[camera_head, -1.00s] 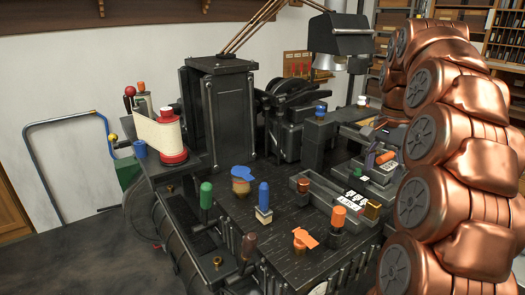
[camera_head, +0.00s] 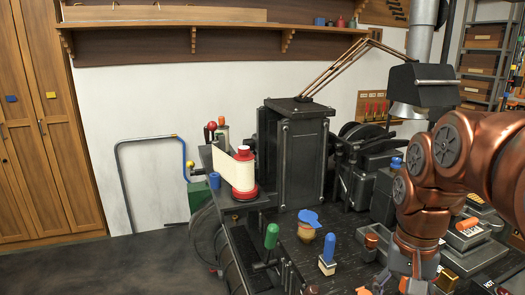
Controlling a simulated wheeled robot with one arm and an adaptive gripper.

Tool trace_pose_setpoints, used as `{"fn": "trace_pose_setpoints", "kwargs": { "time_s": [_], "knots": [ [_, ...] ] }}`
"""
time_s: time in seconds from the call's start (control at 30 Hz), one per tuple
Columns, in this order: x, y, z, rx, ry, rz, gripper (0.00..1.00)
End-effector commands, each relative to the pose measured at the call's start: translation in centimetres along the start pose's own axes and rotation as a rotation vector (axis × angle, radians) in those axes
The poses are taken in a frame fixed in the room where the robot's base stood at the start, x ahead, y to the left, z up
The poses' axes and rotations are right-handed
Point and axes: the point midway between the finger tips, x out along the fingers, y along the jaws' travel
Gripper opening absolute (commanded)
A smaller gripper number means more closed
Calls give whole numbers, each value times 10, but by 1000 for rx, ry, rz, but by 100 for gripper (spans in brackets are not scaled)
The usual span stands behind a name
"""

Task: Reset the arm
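My copper-coloured arm comes in from the right edge, bends at its large round joints and points down over the right part of the black machine table. My gripper (camera_head: 408,280) is at its lower end, at the bottom of the picture, near the front right of the table top. The fingers are small, dark and partly cut off or hidden, so I cannot tell whether they are open or holding anything.
On the black table stand a green-handled lever (camera_head: 271,237), a blue-topped piece (camera_head: 328,254) and a brass pot with a blue top (camera_head: 308,226). A red-and-cream paper spool (camera_head: 240,172) is at left. A tall black column (camera_head: 299,150) stands behind. Floor at left is clear.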

Motion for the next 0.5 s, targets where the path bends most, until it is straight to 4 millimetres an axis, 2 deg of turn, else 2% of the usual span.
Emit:
{"fn": "trace_pose_setpoints", "kwargs": {
  "time_s": [0.1, 0.27, 0.5],
  "knots": [
    [12, -5, 33, -95, -15, 10, 65],
    [33, -7, 74, -213, -32, 17, 65],
    [66, 0, 131, -358, -60, 24, 65]
  ]
}}
